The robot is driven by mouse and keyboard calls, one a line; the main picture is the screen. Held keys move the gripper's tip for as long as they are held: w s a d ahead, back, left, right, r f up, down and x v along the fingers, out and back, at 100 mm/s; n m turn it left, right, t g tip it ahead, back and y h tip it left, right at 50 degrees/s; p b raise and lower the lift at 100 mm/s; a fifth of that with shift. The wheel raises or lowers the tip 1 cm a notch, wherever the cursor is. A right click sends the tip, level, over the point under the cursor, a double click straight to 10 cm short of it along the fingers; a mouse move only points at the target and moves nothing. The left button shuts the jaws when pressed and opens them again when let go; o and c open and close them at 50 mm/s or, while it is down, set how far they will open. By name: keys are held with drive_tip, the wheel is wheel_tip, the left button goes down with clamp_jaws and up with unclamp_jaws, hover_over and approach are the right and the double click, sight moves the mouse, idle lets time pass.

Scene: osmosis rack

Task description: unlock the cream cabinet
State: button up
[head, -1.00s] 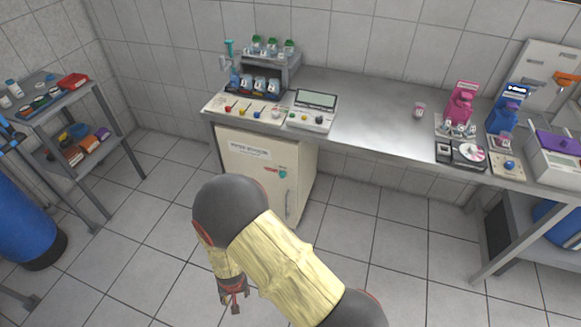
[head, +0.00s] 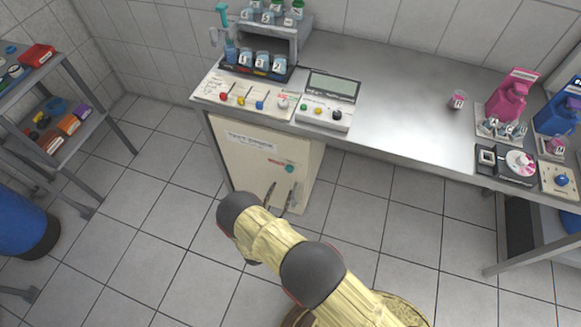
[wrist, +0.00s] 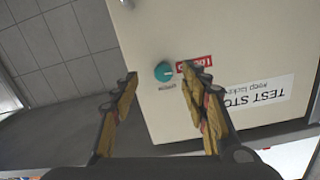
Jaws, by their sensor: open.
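The cream cabinet (head: 248,158) stands under the left end of the bench with its door shut. Its teal round knob (head: 290,168) sits on the upper right of the door. In the wrist view the knob (wrist: 164,71) appears upside down between my fingertips, beside a red label (wrist: 196,64). My gripper (head: 280,194) is open and empty, in front of the door and just below the knob in the head view. In the wrist view, its wood-coloured fingers (wrist: 158,80) lie on either side of the knob. Whether they touch it cannot be told.
A white label (wrist: 253,98) is on the door, and part of a metal handle (wrist: 127,3) shows. The steel bench (head: 400,110) overhangs the cabinet and holds a control panel (head: 240,98) and a bottle rack (head: 268,50). Floor (head: 390,220) to the right is clear.

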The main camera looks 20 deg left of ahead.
sight(288, 171)
drive_tip(key=shift+t, duration=0.4)
drive_tip(key=w, duration=0.2)
drive_tip(key=w+r+b, duration=0.1)
drive_tip(key=w, duration=0.4)
drive_tip(key=shift+w+d+r+b, duration=0.3)
drive_tip(key=shift+w+r+b, duration=0.05)
drive_tip(key=shift+r+b, duration=0.05)
drive_tip(key=shift+c, duration=0.6)
drive_tip(key=c, duration=1)
